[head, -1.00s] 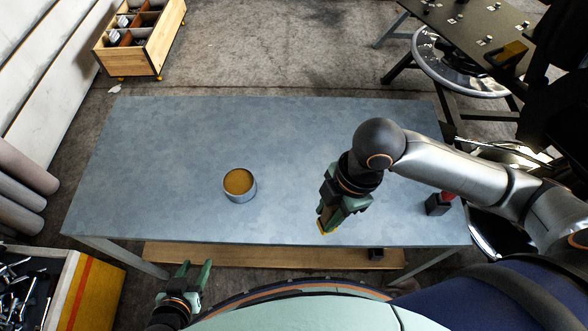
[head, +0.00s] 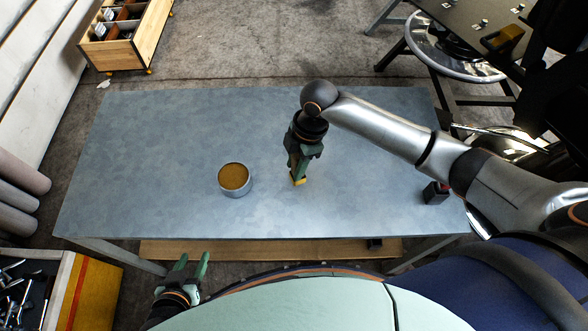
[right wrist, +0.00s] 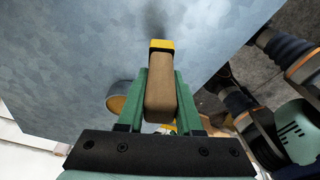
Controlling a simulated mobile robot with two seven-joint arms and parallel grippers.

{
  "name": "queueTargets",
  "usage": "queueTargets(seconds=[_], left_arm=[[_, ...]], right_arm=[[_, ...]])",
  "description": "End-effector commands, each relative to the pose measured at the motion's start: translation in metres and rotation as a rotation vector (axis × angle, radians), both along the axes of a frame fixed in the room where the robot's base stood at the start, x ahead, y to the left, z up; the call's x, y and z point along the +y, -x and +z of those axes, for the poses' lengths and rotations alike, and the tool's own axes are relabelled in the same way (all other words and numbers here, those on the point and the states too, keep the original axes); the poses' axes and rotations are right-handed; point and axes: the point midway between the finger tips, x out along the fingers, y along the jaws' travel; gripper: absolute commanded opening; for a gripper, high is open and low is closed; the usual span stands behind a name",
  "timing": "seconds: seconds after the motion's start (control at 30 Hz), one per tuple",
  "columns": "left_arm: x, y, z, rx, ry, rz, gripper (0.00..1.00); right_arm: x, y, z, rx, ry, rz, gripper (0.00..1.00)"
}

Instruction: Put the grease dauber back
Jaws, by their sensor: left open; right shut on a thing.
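My right gripper (head: 297,166) is shut on the grease dauber (head: 298,181), a brown block with a yellow end. It holds it over the table, to the right of the tin. In the right wrist view the dauber (right wrist: 160,92) sits between the green fingers, yellow end outward. A round metal tin (head: 236,193) filled with yellow-brown stuff stands on the table. Its edge also shows beside the fingers in the right wrist view (right wrist: 119,103). My left gripper (head: 192,263) is open and empty, below the table's front edge.
The blue-grey table (head: 150,140) is mostly bare. A wooden compartment box (head: 128,48) is on the floor at the back left. A drawer of tools (head: 30,290) is at the front left.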

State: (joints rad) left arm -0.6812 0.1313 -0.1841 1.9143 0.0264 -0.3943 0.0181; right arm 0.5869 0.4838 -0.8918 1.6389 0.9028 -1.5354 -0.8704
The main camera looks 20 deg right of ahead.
Motion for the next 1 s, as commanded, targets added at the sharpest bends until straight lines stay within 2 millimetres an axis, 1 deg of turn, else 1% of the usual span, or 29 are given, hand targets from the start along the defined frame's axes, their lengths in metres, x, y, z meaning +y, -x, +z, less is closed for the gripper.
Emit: queueTargets(seconds=[0.23, 0.3, 0.4, 0.5, 0.67, 0.7, 0.93, 1.0], left_arm=[[0.000, 0.000, -0.003, -0.001, 0.000, 0.000, 0.50], [0.000, 0.000, -0.001, 0.000, 0.000, 0.000, 0.50], [0.000, -0.001, 0.000, -0.001, 0.000, 0.000, 0.50], [0.000, -0.001, 0.000, -0.002, 0.000, 0.000, 0.50], [0.000, -0.001, 0.000, -0.002, 0.000, 0.000, 0.50], [0.000, -0.001, 0.000, -0.002, 0.000, 0.000, 0.50], [0.000, -0.001, 0.000, -0.003, 0.001, 0.000, 0.50], [0.000, -0.001, 0.000, -0.003, 0.001, 0.000, 0.50]], right_arm=[[0.002, -0.012, -0.015, 0.000, 0.000, -0.001, 0.00], [0.001, -0.010, -0.027, 0.003, 0.002, 0.001, 0.00], [0.001, -0.010, -0.038, 0.000, 0.001, -0.001, 0.00], [0.001, -0.011, -0.043, -0.002, 0.000, 0.001, 0.00], [0.001, -0.010, -0.043, -0.001, 0.001, 0.002, 0.00], [0.001, -0.010, -0.043, -0.001, 0.001, 0.001, 0.38], [0.001, -0.010, -0.043, -0.001, 0.001, 0.001, 0.64], [0.001, -0.010, -0.043, -0.001, 0.001, 0.001, 0.64]])
